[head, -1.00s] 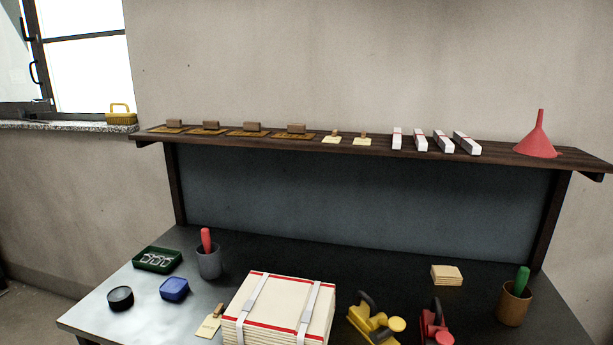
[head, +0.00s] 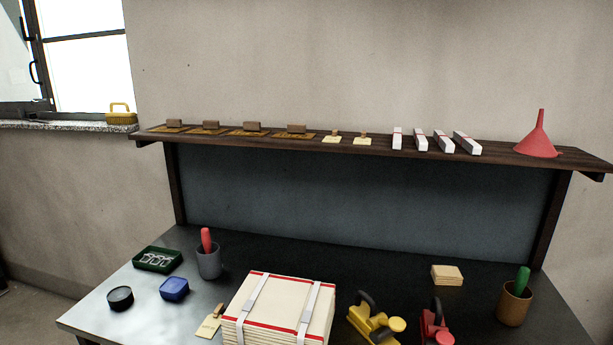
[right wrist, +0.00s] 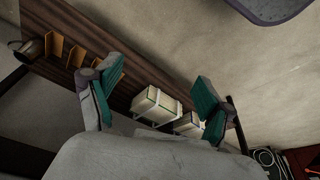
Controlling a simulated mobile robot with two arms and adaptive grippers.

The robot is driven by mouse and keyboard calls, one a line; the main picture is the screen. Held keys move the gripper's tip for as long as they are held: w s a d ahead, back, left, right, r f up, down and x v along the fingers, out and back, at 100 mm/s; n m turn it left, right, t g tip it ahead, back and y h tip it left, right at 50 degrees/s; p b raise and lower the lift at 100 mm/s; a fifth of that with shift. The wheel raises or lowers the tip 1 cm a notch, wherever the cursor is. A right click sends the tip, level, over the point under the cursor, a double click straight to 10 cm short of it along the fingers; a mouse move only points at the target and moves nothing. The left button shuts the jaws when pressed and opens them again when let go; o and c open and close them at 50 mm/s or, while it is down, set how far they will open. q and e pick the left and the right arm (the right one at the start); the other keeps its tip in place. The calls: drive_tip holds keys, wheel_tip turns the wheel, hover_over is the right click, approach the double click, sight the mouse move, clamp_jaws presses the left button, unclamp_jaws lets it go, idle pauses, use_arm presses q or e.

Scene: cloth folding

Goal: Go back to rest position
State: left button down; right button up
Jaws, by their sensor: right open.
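In the head view, a strapped stack of cream cloths (head: 279,307) with red stripes and two pale bands sits on the dark table (head: 100,318) at the front middle. Neither of my grippers shows in the head view. In the right wrist view, my right gripper (right wrist: 155,97) is open, its two green-padded fingers spread wide. Nothing is between its fingers. Two strapped pale bundles, one (right wrist: 157,106) nearer the middle, lie beyond the fingers on a brown wooden surface (right wrist: 85,50), apart from them. My left gripper is out of view.
A yellow tool (head: 375,325) and a red tool (head: 434,326) stand right of the stack. A grey cup (head: 208,262), a green tray (head: 157,259), a blue box (head: 174,289) and a brown cup (head: 514,305) are on the table. A shelf (head: 375,148) with a red funnel (head: 537,137) runs above.

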drive_tip(key=s+f+g, duration=0.1)
drive_tip(key=s+f, duration=0.2)
drive_tip(key=f, duration=0.6)
drive_tip(key=s+f, duration=0.2)
drive_tip(key=f, duration=0.7)
drive_tip(key=s+d+f+g, duration=0.1)
drive_tip(key=s+d+f, duration=0.2)
drive_tip(key=s+f, duration=0.9)
drive_tip(key=s, duration=0.2)
drive_tip(key=shift+s+d, duration=0.15)
drive_tip(key=shift+s, duration=0.2)
